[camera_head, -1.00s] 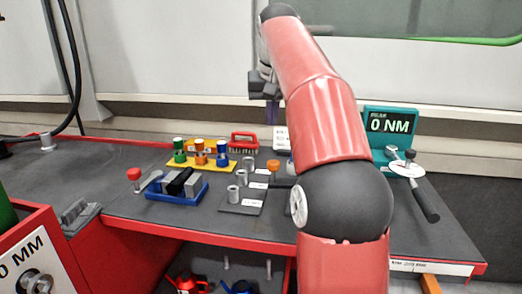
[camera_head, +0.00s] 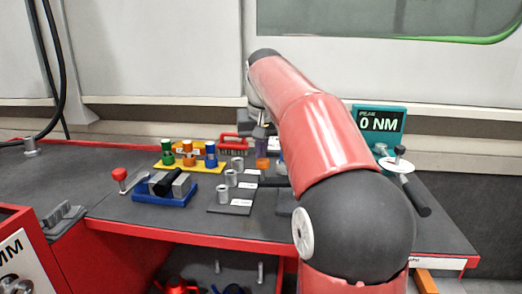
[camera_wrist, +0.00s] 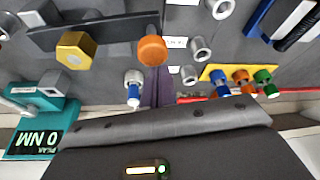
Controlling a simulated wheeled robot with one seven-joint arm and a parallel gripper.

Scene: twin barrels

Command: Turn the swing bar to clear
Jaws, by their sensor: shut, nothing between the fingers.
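My gripper (camera_head: 262,146) is shut and empty, low over the back middle of the bench. Its purple fingers also show in the wrist view (camera_wrist: 149,92). A dark flat bar (camera_wrist: 105,32) lies across the top left of the wrist view, with a gold hex head and an orange round knob beside it. I cannot tell for sure that this is the swing bar. The fingers appear apart from it. In the head view my arm hides most of that area; an orange piece (camera_head: 262,163) shows just below the fingers.
A teal display (camera_head: 380,125) reads 0 NM at the right, near a white disc (camera_head: 396,165) and black handle.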

